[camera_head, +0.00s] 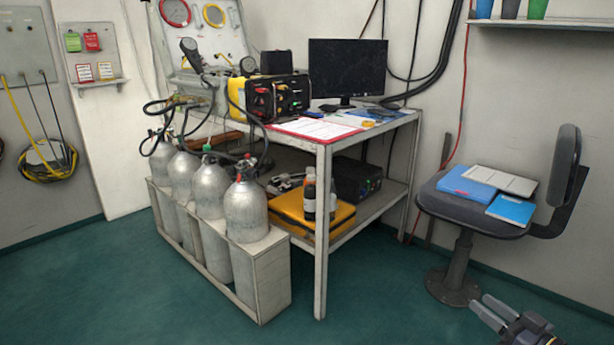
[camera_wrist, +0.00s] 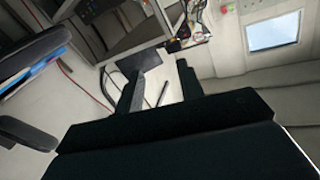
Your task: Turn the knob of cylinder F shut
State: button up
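Several silver gas cylinders (camera_head: 246,207) stand upright in a row in a beige rack (camera_head: 272,280) at the left of the bench. Dark hoses and valves sit on their necks. A small red knob (camera_head: 251,160) shows at the nearest cylinder and a green one (camera_head: 206,148) on the cylinder behind it. No letters are readable, so I cannot tell which is cylinder F. My gripper (camera_head: 492,306) is low at the bottom right, far from the cylinders. In the wrist view its two dark fingers (camera_wrist: 160,82) stand apart with nothing between them.
A metal bench (camera_head: 319,245) with a monitor (camera_head: 347,69) stands right of the cylinders. An office chair (camera_head: 470,205) holding folders is near my gripper. The gauge panel (camera_head: 203,32) is behind the cylinders. Green floor (camera_head: 385,295) is open in front.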

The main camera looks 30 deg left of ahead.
aim_at(253, 174)
jog(key=i+j+u, duration=0.4)
jog(key=j, duration=0.2)
jog(key=i+j+u, duration=0.4)
jog(key=i+j, duration=0.7)
jog(key=i, duration=0.2)
jog(key=j+u, duration=0.05)
